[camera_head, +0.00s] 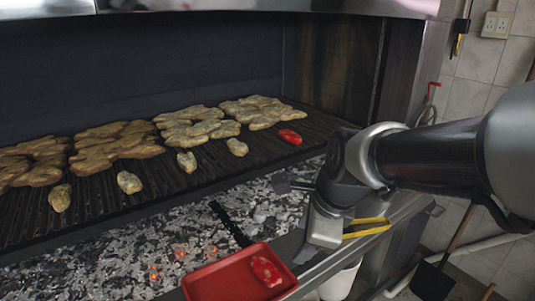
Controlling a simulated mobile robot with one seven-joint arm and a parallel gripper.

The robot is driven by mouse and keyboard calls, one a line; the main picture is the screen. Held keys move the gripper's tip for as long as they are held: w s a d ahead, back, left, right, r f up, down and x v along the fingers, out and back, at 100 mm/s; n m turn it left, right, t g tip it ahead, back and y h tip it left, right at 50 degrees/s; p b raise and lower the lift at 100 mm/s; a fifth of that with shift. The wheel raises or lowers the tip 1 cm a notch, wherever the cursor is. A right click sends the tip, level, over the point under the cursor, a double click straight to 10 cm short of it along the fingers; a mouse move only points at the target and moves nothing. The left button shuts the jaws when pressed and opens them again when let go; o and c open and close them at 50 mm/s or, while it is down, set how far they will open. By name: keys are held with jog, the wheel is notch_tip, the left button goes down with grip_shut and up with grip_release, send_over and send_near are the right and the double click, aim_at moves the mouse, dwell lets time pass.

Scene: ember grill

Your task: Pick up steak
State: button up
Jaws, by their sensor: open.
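A red raw-looking steak (290,136) lies on the right end of the dark grill grate (225,160). Another red piece of meat (267,270) lies in a red tray (215,283) at the bottom centre. My gripper (290,215) is in front of the grate, over the front ledge and ember bed, below the steak on the grate and above and right of the tray. It is open and apart from both pieces. The finger shapes are dark and hard to make out against the embers. Nothing shows between them.
Several piles of browned meat (195,125) and several small pieces (130,182) cover the grate. Glowing embers and ash (180,248) lie below it. A yellow-handled tool (368,227) rests on the front ledge. A white bucket (338,282) stands beneath. A dark hood overhangs the grill.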

jog(key=w+a+f+m+b, duration=0.25)
jog(key=w+f+m, duration=0.25)
jog(key=f+m, duration=0.4)
jog(key=m+b, duration=0.1)
jog(key=b, duration=0.3)
send_over(270, 274)
jog(key=s+d, duration=0.1)
jog(key=s, duration=0.1)
jog(key=shift+g, duration=0.3)
notch_tip(270, 274, down, 10)
jog(key=shift+d+f, duration=0.1)
jog(key=b+x, duration=0.2)
jog(key=x, duration=0.3)
jog(key=shift+s+f+b, duration=0.15)
jog(key=shift+f+b, duration=0.05)
jog(key=shift+b, duration=0.2)
jog(key=shift+r, duration=0.15)
jog(key=c, duration=0.8)
